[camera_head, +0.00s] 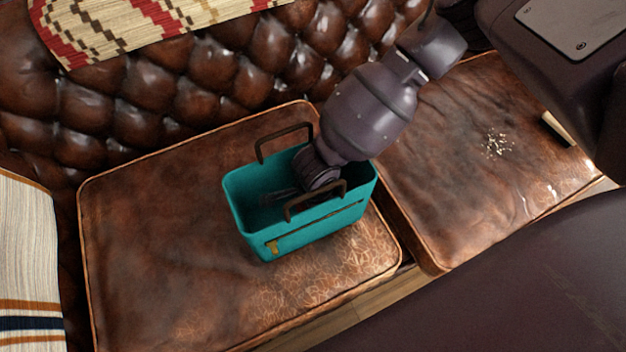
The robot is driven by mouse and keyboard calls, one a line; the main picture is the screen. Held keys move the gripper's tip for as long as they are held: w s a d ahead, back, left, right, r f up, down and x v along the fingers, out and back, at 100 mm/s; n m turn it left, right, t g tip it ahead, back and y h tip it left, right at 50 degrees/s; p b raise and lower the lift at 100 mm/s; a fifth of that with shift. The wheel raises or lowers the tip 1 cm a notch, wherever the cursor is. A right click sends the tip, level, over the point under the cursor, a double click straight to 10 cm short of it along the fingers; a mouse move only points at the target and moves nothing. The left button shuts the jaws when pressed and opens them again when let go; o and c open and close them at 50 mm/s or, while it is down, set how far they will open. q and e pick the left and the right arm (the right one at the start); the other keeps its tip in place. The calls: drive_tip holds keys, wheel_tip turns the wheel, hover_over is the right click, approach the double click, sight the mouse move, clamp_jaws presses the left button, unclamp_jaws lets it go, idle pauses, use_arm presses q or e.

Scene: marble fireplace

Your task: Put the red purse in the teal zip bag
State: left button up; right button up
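The teal zip bag (316,226) stands upright and open on the brown leather seat cushion, with two dark handles raised and a gold zip on its front. My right arm comes in from the upper right, and my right gripper (281,197) reaches down into the bag's opening between the handles. Its fingers are small and dark against the shaded inside, so I cannot tell whether they are apart or hold anything. The red purse is not visible; the bag's floor is largely hidden by the arm and the front wall. My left gripper is not in view.
The bag's cushion (150,235) has free room to the left. A second leather cushion (450,150) lies to the right, with a pale speckled patch. A tufted backrest (190,85) rises behind. A patterned red-and-cream pillow (120,25) and a striped pillow (28,240) border the seat.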

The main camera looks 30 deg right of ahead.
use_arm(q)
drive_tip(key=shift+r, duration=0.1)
use_arm(e)
drive_tip(key=shift+r, duration=0.1)
drive_tip(key=shift+f, duration=0.2)
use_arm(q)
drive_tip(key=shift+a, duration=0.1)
use_arm(e)
drive_tip(key=o, duration=1)
drive_tip(key=shift+o, duration=0.2)
drive_tip(key=shift+r, duration=0.1)
drive_tip(key=shift+w+r, duration=0.1)
drive_tip(key=shift+r, duration=0.25)
use_arm(q)
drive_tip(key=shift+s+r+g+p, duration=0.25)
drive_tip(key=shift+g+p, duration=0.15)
drive_tip(key=shift+p, duration=1.35)
use_arm(e)
wheel_tip(320, 180, up, 12)
drive_tip(key=shift+f, duration=0.25)
